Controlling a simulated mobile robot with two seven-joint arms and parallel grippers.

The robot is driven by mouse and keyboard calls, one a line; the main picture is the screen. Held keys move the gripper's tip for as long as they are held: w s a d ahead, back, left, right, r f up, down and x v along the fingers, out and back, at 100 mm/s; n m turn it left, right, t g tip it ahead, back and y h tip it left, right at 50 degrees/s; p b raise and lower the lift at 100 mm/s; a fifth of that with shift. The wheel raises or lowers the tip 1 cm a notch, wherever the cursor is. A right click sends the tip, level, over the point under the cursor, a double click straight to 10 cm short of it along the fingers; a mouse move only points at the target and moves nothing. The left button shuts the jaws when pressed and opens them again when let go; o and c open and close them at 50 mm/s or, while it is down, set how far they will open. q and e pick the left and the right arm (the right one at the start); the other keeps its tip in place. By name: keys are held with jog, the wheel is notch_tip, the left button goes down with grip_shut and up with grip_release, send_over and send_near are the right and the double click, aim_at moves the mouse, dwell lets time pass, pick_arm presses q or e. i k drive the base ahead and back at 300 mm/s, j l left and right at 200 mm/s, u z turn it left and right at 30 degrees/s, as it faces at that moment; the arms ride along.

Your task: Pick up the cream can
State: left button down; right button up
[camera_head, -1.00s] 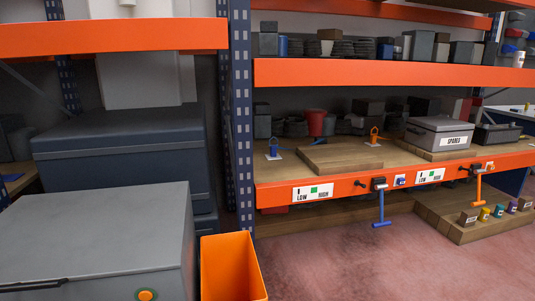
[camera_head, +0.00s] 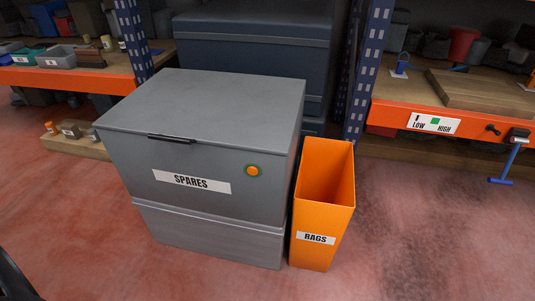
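I cannot make out a cream can for certain. A small pale tan can-like item (camera_head: 107,42) stands on the left shelf, beside the bins. Neither of my grippers is in view. A dark shape cuts into the bottom left corner, and I cannot tell what it is.
A large grey SPARES chest (camera_head: 205,105) with a closed lid stands in the middle. An orange RAGS bin (camera_head: 322,205) stands against its right side. An orange-edged shelf (camera_head: 413,118) is at right. Red floor (camera_head: 60,220) is clear at left and front right.

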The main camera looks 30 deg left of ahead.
aim_at(106, 41)
jog(key=u, duration=1.9)
